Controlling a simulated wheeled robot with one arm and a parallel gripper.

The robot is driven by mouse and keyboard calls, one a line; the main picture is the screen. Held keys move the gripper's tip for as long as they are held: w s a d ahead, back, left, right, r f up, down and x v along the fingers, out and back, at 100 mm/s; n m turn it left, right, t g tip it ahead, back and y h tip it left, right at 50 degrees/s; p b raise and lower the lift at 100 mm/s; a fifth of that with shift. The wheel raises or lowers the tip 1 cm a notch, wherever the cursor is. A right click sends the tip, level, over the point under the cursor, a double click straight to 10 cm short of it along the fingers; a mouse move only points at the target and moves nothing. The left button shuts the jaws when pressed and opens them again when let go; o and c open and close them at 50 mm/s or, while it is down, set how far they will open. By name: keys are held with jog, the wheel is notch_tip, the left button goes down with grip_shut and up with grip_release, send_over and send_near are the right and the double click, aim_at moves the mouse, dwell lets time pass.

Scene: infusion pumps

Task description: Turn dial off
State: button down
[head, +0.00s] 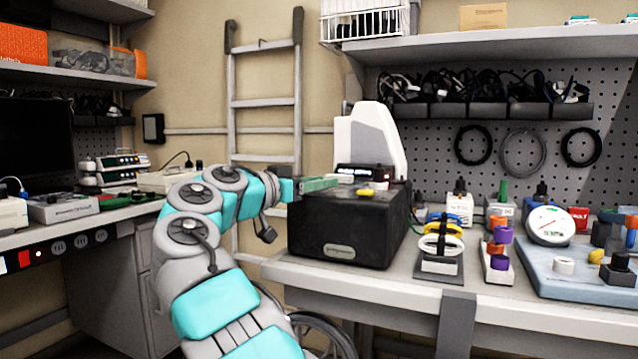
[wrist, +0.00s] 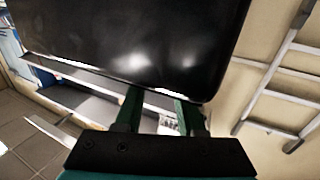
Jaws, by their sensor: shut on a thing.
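My gripper (head: 316,184) is at the top left edge of a large black box (head: 345,228) on the right bench. In the wrist view its two green fingers (wrist: 160,108) stand apart, and the dark box (wrist: 140,45) covers their tips. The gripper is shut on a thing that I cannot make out. A dark device with a small red display (head: 364,172) is on top of the box, just right of the fingers. I cannot make out a dial at the fingers. A round white-faced gauge (head: 550,226) stands farther right.
A white upright casing (head: 368,140) stands behind the box. The right bench (head: 500,300) holds colored parts, a small stand (head: 440,262) and a blue board (head: 570,275). A ladder (head: 264,102) leans on the wall behind my arm. A left bench holds stacked devices (head: 115,168).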

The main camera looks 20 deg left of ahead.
jog(key=shift+f+y+b, duration=0.2)
jog(key=shift+y+b, duration=0.1)
jog(key=shift+b, duration=0.4)
jog(key=shift+d+f+n+t+y+b, duration=0.15)
jog(key=shift+n+t+y+b, duration=0.25)
jog(key=shift+b, duration=0.75)
jog(key=n+y+b, duration=0.2)
jog(key=y+b, duration=0.1)
jog(key=b, duration=0.1)
jog(key=n+t+y+b, duration=0.1)
jog(key=n+y+b, duration=0.1)
jog(key=y+b, duration=0.1)
jog(key=shift+f+b, duration=0.1)
jog(key=shift+b, duration=0.75)
jog(key=n+y, duration=0.1)
jog(key=n+y+b, duration=0.1)
jog(key=y, duration=0.1)
jog(key=shift+r+y+b, duration=0.3)
jog(key=shift+r, duration=0.05)
jog(key=shift+n+g+y, duration=0.3)
jog(key=shift+n+y, duration=0.8)
jog(key=shift+y, duration=0.3)
jog(key=c, duration=0.5)
grip_release()
jog(key=shift+s+r, duration=0.1)
